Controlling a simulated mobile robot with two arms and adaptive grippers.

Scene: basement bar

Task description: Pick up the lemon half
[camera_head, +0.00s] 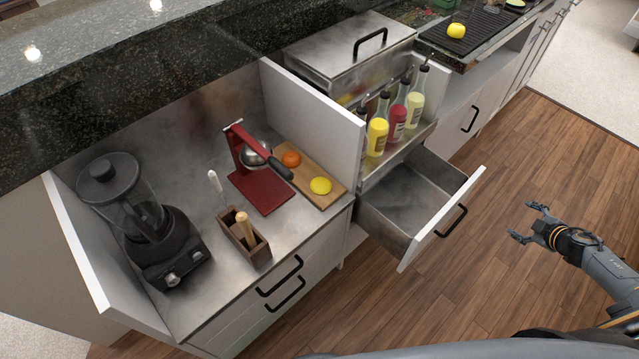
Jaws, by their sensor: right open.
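A bright yellow lemon piece (320,185) lies on a small wooden cutting board (325,201) on the steel counter, and it looks like the lemon half. An orange fruit (291,159) lies behind it on the same board. Another yellow lemon (456,30) sits on a black mat at the far upper right; I cannot tell whether it is whole or cut. My right gripper (529,222) is open and empty over the wood floor, well to the right of the board and beyond the open drawer. My left gripper is not in view.
A red citrus press (262,190) stands left of the board. An open, empty drawer (405,205) juts out between the board and my right gripper. A white panel (315,110) and several sauce bottles (377,137) stand behind. A blender (135,215) and wooden holder (244,240) are at left.

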